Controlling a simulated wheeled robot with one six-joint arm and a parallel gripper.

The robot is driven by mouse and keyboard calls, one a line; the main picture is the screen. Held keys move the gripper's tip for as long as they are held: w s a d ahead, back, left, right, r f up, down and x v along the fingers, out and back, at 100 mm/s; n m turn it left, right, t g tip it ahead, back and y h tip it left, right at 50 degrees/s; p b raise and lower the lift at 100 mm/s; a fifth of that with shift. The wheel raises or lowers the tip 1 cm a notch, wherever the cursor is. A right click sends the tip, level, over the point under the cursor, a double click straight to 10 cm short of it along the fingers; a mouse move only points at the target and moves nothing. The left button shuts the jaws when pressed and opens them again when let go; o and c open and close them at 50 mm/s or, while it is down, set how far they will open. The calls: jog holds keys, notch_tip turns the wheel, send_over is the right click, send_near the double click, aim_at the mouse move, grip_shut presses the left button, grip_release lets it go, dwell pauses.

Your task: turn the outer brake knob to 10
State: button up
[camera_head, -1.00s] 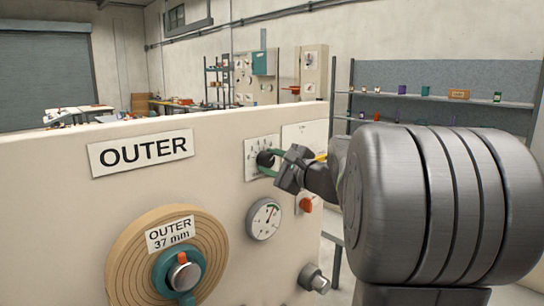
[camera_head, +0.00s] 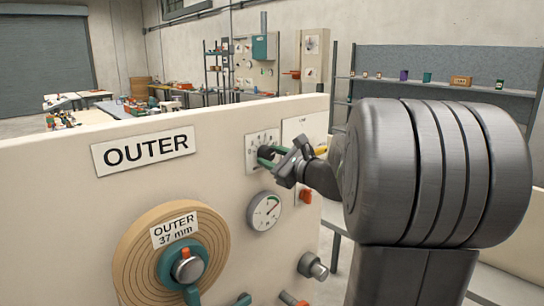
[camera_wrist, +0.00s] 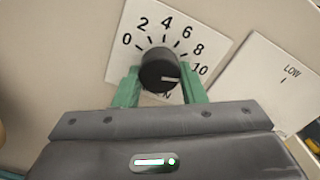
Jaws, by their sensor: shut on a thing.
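The outer brake knob (camera_wrist: 158,64) is a round black knob on a white dial plate (camera_wrist: 126,52) numbered 0 to 10. Its white pointer mark faces right and slightly down in the wrist view, close to the 10; whether it lines up exactly I cannot tell. My gripper (camera_wrist: 160,76) has one green finger on each side of the knob and is shut on it. In the head view the knob (camera_head: 265,153) is partly covered by my gripper (camera_head: 268,157) on the cream panel (camera_head: 225,135). A sign reading OUTER (camera_head: 146,152) is left of it.
Below the knob are a round gauge (camera_head: 264,211) and a metal knob (camera_head: 312,266). An orange switch (camera_head: 305,195) is to the right. A paper roll (camera_head: 135,262) labelled OUTER 37 mm is at lower left. A plate marked LOW (camera_wrist: 268,85) adjoins the dial.

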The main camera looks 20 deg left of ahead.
jog(key=shift+f, duration=0.1)
jog(key=o, duration=1)
jog(key=shift+d, duration=0.1)
jog(key=b+v, duration=0.2)
jog(key=v, duration=1.1)
jog(key=shift+s+d, duration=0.2)
jog(key=shift+d, duration=0.1)
jog(key=p+x, duration=0.2)
jog(key=x, duration=1.2)
jog(key=shift+d, duration=0.15)
